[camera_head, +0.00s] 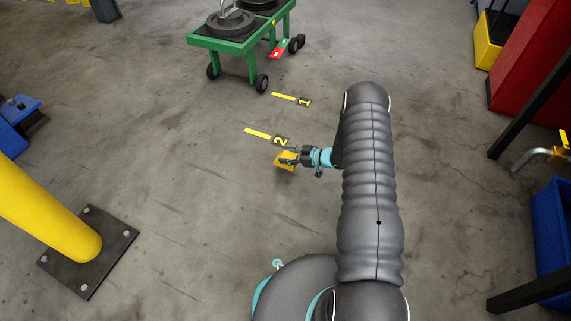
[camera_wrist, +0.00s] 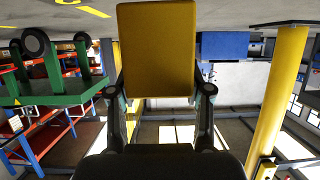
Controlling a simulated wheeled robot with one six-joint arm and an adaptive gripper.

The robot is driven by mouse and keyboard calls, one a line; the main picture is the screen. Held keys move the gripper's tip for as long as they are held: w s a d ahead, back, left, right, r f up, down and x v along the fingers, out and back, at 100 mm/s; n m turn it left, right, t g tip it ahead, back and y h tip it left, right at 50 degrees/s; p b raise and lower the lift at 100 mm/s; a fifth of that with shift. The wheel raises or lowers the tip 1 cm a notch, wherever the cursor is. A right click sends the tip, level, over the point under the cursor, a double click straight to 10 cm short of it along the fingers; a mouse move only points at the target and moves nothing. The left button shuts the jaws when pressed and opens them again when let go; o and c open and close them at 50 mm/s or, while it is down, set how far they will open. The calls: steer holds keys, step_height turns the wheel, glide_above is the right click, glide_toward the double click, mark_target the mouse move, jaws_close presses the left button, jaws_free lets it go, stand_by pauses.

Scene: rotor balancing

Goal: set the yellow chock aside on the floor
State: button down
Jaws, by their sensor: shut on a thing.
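The yellow chock (camera_head: 284,161) is in my gripper (camera_head: 291,159), near the middle of the head view, over or near the floor beside the yellow mark labelled 2. In the wrist view the chock (camera_wrist: 157,48) shows as a yellow block between the two fingers of my gripper (camera_wrist: 158,90), which are shut on it. The wrist view appears upside down, with the floor at the top. I cannot tell whether the chock touches the floor (camera_head: 190,220).
A green cart (camera_head: 240,42) with dark discs stands at the top. Floor marks 1 (camera_head: 291,99) and 2 (camera_head: 266,136) lie below it. A yellow post (camera_head: 50,220) stands at left on a dark plate. A blue bin (camera_head: 553,235) is at right. The floor left of my gripper is clear.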

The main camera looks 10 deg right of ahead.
steer(key=shift+a+f, duration=0.3)
steer(key=shift+f+b, duration=0.35)
steer(key=shift+f, duration=1.5)
steer(key=shift+f, duration=0.15)
steer(key=shift+c, duration=2.4)
jaws_free()
